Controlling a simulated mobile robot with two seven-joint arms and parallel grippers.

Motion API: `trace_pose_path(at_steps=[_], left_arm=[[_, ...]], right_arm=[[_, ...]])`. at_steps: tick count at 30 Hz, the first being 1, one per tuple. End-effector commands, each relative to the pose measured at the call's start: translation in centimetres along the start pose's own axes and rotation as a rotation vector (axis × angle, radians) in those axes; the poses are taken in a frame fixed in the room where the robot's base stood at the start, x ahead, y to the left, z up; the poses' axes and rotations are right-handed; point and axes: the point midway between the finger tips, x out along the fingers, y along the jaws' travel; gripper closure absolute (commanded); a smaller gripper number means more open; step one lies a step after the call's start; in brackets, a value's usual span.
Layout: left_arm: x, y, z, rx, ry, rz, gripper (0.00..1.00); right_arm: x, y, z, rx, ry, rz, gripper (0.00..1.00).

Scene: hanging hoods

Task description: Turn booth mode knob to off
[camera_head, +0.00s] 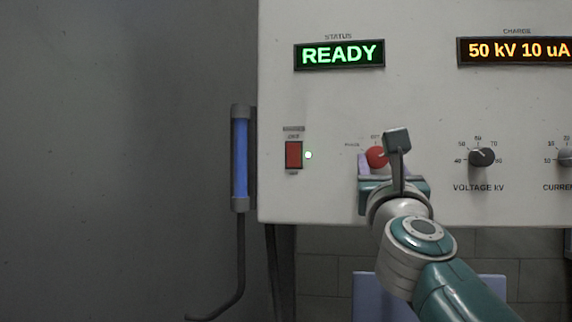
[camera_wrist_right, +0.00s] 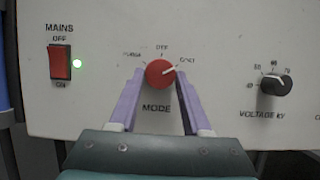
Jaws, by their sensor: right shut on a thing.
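The red round mode knob (camera_wrist_right: 160,74) is on the panel, above the word MODE. Its white pointer line aims up and right at the COAT label; OFF is at the top and PURGE at the left. In the head view the knob (camera_head: 375,157) is partly hidden by my right wrist. My right gripper (camera_wrist_right: 160,76) has its two lilac fingers on the left and right sides of the knob, shut on it. In the head view the right gripper (camera_head: 378,165) reaches up to the panel from below. My left gripper is in neither view.
A red mains switch (camera_head: 293,155) with a lit lamp (camera_head: 308,155) is left of the knob. A dark voltage knob (camera_head: 482,157) is to the right. The display (camera_head: 339,54) reads READY. A blue tube (camera_head: 240,158) stands at the panel's left edge.

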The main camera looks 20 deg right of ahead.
Motion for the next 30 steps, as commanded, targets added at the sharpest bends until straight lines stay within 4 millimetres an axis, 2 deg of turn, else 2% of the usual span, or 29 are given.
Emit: trace_pose_path(at_steps=[1, 10, 20, 30], left_arm=[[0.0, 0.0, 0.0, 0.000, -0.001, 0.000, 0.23], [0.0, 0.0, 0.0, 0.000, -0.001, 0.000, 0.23], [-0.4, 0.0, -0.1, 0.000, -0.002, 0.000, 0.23], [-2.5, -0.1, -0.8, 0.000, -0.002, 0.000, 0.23]], right_arm=[[0.0, 0.0, 0.0, 0.000, 0.000, 0.000, 0.67], [0.0, 0.0, 0.0, 0.000, 0.000, -0.001, 1.00], [0.0, -0.1, 0.1, -0.028, 0.001, 0.011, 1.00], [0.2, -0.3, 0.4, -0.221, 0.001, 0.090, 1.00]])
